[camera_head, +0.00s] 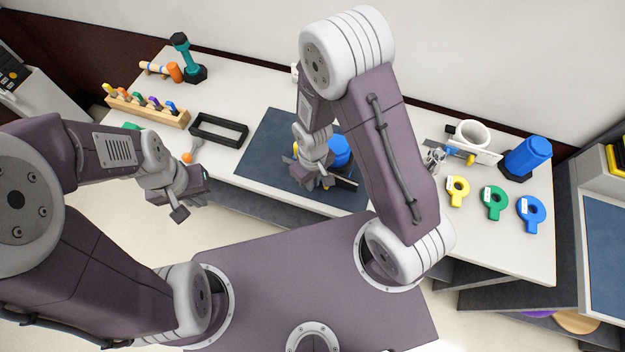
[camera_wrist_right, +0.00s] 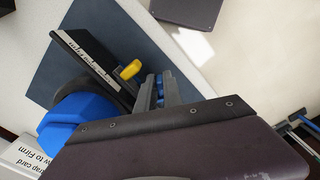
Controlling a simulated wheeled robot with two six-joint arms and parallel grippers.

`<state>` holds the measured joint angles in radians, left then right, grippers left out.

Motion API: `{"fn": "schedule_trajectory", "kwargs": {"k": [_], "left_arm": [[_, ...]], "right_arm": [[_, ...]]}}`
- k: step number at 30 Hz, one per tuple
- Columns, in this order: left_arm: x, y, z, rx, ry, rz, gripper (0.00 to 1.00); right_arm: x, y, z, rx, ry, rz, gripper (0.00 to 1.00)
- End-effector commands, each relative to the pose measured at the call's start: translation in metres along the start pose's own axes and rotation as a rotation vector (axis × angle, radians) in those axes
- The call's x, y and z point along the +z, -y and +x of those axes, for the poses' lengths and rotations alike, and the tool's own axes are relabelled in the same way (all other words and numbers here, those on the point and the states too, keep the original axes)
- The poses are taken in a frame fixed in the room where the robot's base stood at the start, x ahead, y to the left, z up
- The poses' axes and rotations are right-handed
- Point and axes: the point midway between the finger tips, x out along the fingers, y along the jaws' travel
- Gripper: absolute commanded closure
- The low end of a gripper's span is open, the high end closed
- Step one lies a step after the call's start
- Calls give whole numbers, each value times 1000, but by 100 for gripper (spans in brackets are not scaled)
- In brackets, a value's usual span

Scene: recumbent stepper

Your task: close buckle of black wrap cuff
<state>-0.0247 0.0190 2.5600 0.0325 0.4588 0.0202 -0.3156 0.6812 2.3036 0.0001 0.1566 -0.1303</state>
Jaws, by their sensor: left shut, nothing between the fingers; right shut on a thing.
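The black wrap cuff (camera_wrist_right: 92,68), a dark band with a white lettered strip, is on the dark mat (camera_head: 262,150) around or against a blue faceted handle (camera_wrist_right: 85,118). The blue handle also shows in the head view (camera_head: 339,150). A yellow tab (camera_wrist_right: 131,69) of the buckle sticks out beside my right gripper's fingers (camera_wrist_right: 159,92). My right gripper (camera_head: 326,180) is shut at the buckle, with a bit of blue between its fingers; its exact hold is partly hidden. My left gripper (camera_head: 181,212) is shut and empty, off the table's front edge.
A white cuff (camera_head: 473,134), a blue dumbbell-like item (camera_head: 527,158) and yellow, green and blue ring tags (camera_head: 494,202) are at the right. A black open frame (camera_head: 219,130) and a wooden rack (camera_head: 147,110) are at the left. The mat's left part is clear.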

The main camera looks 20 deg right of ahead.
Motion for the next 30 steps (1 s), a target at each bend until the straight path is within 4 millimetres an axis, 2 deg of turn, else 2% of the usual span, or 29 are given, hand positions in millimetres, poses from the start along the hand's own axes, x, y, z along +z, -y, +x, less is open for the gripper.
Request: {"fn": "schedule_trajectory", "kwargs": {"k": [11,30], "left_arm": [[0,0,-2,0,0,0,100],[-1,0,-9,0,0,0,100]], "right_arm": [[-2,1,0,0,0,47,100],[-14,6,-1,0,0,399,100]]}}
